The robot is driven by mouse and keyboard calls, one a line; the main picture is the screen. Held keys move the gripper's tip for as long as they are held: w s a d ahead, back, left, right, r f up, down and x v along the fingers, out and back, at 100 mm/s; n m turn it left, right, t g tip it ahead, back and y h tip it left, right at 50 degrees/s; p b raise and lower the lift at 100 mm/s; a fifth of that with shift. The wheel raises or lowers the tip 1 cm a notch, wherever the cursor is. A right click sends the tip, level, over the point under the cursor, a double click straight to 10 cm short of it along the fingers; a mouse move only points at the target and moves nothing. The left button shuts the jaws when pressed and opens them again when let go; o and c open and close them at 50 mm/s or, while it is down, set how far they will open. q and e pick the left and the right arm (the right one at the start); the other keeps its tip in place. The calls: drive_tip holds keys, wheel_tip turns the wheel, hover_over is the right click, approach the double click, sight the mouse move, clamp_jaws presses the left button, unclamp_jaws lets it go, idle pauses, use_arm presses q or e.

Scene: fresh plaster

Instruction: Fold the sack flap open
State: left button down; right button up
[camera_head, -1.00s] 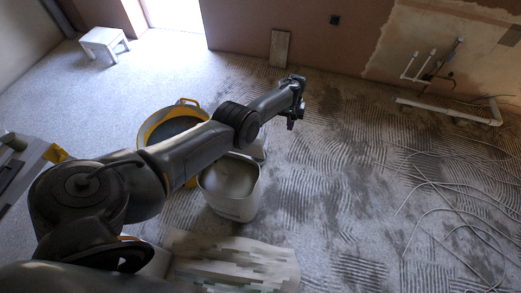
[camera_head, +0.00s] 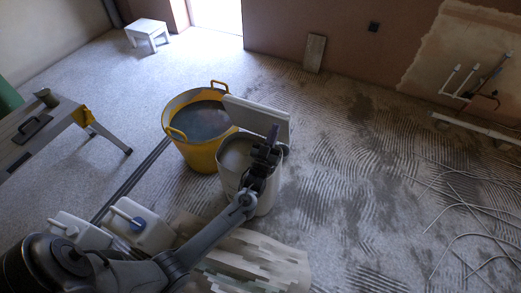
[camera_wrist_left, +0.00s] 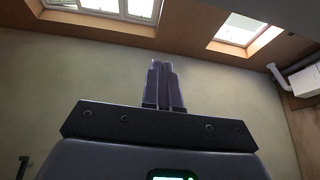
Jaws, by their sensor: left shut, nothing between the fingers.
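A pale sheet-like thing with a blocky print (camera_head: 245,262), which may be the sack, lies at the bottom of the head view. My left arm partly covers it. I cannot make out a separate flap. My left gripper (camera_head: 273,134) points up in front of the white bucket (camera_head: 262,204) and covers part of its rim, above the printed thing in the picture. Its two purple fingers also show in the left wrist view (camera_wrist_left: 163,68), pressed together and empty against the wall and ceiling. My right gripper is not in view.
A yellow tub of murky water (camera_head: 196,152) stands left of the bucket. A pale upright panel (camera_head: 265,113) is behind the bucket. White jugs (camera_head: 145,232) stand near my arm. A work platform (camera_head: 42,130) is at left, loose cables (camera_head: 455,213) at right.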

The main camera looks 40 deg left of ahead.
use_arm(q)
drive_tip(key=s+d+f+g+h+b, duration=0.15)
drive_tip(key=s+f, duration=0.35)
drive_tip(key=f, duration=0.7)
drive_tip(key=b, duration=0.4)
approach(283, 126)
drive_tip(key=shift+m+y, duration=0.25)
drive_tip(key=shift+m, duration=0.05)
drive_tip(key=x, duration=0.7)
drive_tip(key=shift+d, duration=0.1)
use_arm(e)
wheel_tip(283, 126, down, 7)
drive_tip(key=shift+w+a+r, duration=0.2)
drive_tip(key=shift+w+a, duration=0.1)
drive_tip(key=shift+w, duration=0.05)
use_arm(q)
drive_tip(key=shift+s, duration=0.1)
